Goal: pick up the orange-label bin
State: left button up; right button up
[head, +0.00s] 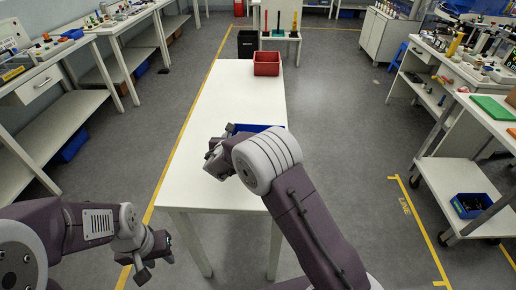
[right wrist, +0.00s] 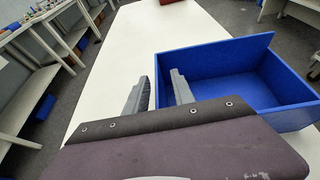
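A blue bin (right wrist: 225,75) stands on the white table, open at the top and empty where I can see in. In the head view only a strip of the blue bin (head: 250,127) shows behind my right arm. No orange label is visible on it. My right gripper (right wrist: 160,92) is open at its left side, one finger over the table and the other overlapping the bin's left wall; I cannot tell whether they touch. In the head view my right gripper (head: 212,160) is partly hidden by its own wrist. My left gripper (head: 155,262) hangs open and empty left of the table.
A red bin (head: 267,63) stands at the table's far end. The long white table (head: 220,95) is bare between the bins. A black waste bin (head: 247,44) stands beyond it. Cluttered benches line both sides, with clear floor between them and the table.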

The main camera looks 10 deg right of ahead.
jog(key=shift+s, duration=0.1)
grip_shut()
dwell(1.2)
